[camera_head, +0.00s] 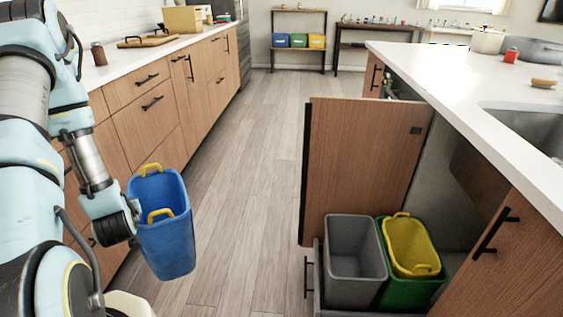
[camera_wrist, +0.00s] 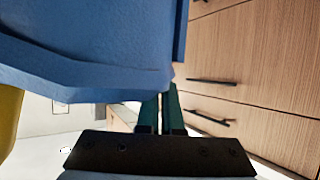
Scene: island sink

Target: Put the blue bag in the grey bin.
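The blue bag (camera_head: 167,240), an open box shape with two yellow handles, hangs in the air at the left of the head view, slightly tilted. Its blue side (camera_wrist: 90,45) fills the top of the wrist view. My gripper (camera_wrist: 162,108) has its two dark green fingers close together at the bag's edge; the bag hides their tips. The bag is off the floor and held by my gripper. The grey bin (camera_head: 356,284) stands open and looks empty in the pulled-out drawer of the island, to the right of the bag and well apart from it.
A green bin (camera_head: 410,292) holding a yellow bag (camera_head: 408,247) stands right beside the grey bin. An open wooden cabinet door (camera_head: 362,160) rises behind the bins. The white island counter (camera_head: 470,100) overhangs on the right. The floor (camera_head: 245,180) between the bag and drawer is clear.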

